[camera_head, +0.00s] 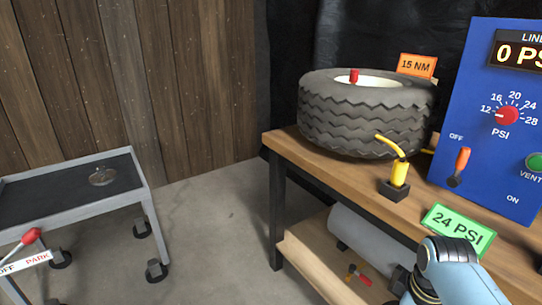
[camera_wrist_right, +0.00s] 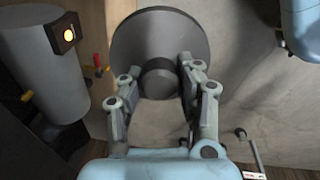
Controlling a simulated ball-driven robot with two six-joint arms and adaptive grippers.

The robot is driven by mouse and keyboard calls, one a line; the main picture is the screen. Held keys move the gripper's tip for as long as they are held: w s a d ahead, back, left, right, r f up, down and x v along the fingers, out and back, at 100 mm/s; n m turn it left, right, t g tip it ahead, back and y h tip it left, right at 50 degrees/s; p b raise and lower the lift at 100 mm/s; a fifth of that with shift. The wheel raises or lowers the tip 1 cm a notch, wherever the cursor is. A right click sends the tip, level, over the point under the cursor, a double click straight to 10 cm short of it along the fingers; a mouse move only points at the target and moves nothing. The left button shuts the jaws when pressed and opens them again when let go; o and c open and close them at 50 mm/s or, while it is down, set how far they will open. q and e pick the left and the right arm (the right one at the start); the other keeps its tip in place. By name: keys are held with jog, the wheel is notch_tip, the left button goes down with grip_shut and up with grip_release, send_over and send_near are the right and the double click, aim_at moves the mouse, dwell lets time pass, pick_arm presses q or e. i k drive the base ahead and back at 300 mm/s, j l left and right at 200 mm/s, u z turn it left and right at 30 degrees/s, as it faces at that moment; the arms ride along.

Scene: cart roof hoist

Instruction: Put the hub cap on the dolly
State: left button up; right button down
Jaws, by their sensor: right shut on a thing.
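The hub cap, a dark grey round disc (camera_wrist_right: 160,38) with a short round knob at its centre, shows in the right wrist view. My right gripper (camera_wrist_right: 160,80) is shut on the knob, one finger on each side. The dolly, a grey wheeled cart (camera_head: 140,184) with a dark top, stands at the left in the head view. A small, shiny round item or mark (camera_head: 103,177) is on its top; I cannot tell which. Only a blue-grey part of my arm shows at the lower right of the head view. My left gripper is not in view.
A wooden workbench (camera_head: 290,142) at the right holds a tyre (camera_head: 365,120), a yellow-handled valve (camera_head: 398,172) and a blue pressure panel (camera_head: 480,110). A grey cylinder (camera_head: 365,245) lies on its lower shelf. A red-knobbed lever (camera_head: 30,236) sticks out by the dolly. Concrete floor between is clear.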

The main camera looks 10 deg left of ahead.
aim_at(35, 198)
jog(key=j+u, duration=0.2)
jog(key=u, duration=0.2)
jog(key=j+u, duration=0.15)
jog(key=u, duration=0.25)
jog(key=i+j+u, duration=0.1)
jog(key=u, duration=0.3)
jog(key=i+j+u, duration=0.1)
jog(key=u, duration=0.35)
jog(key=i+j+u, duration=0.1)
jog(key=u, duration=0.3)
jog(key=i+j, duration=0.05)
